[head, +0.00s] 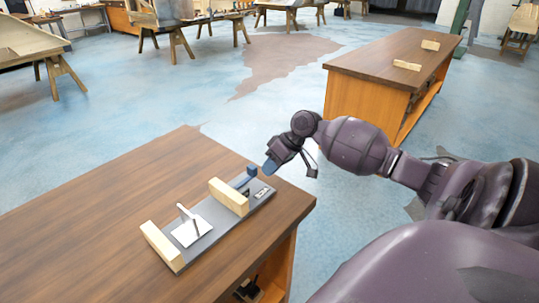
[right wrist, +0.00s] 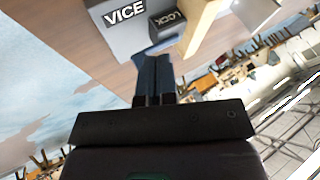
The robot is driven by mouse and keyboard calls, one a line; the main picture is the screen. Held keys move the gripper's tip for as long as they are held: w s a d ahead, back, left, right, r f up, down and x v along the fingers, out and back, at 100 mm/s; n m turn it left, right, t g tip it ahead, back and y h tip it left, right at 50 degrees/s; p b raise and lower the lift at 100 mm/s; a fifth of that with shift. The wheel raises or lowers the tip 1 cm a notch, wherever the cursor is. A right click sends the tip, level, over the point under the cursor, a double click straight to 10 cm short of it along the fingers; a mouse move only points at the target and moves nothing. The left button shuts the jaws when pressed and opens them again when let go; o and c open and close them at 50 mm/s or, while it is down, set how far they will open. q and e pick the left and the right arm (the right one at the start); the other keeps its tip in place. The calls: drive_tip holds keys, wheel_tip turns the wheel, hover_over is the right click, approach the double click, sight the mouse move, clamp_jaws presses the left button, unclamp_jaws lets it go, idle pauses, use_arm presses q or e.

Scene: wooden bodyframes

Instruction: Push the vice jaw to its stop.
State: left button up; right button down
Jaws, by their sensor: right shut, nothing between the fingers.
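The vice is a grey base plate (head: 218,232) on the near wooden bench, with a pale wooden jaw (head: 229,197) near its right end and another pale wooden block (head: 161,246) at its left end. A white piece with an upright plate (head: 191,232) stands between them. A blue part (head: 243,179) sits behind the right jaw. My right gripper (head: 270,166) is shut and empty, just beyond the vice's right end. In the right wrist view its blue fingers (right wrist: 152,78) are together, close to the VICE label (right wrist: 122,12) and dark LOCK block (right wrist: 167,21); contact cannot be told. My left gripper is not in view.
The near bench top (head: 90,215) is clear left of the vice. A second bench (head: 385,65) with two small wooden blocks stands at the back right. Blue-grey floor lies between the benches, and trestle tables (head: 170,25) stand far back.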

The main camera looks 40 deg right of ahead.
sight(239, 195)
drive_tip(key=b+x, duration=0.1)
drive_tip(key=x, duration=0.5)
drive_tip(key=shift+a+f, duration=0.1)
drive_tip(key=shift+f, duration=0.1)
drive_tip(key=a, duration=0.3)
drive_tip(key=shift+s+r, duration=0.1)
drive_tip(key=shift+r, duration=0.05)
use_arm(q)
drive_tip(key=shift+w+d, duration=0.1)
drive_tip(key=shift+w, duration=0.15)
use_arm(e)
drive_tip(key=shift+a, duration=0.45)
use_arm(q)
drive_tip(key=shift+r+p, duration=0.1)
drive_tip(key=shift+p, duration=0.25)
use_arm(e)
drive_tip(key=shift+a, duration=0.1)
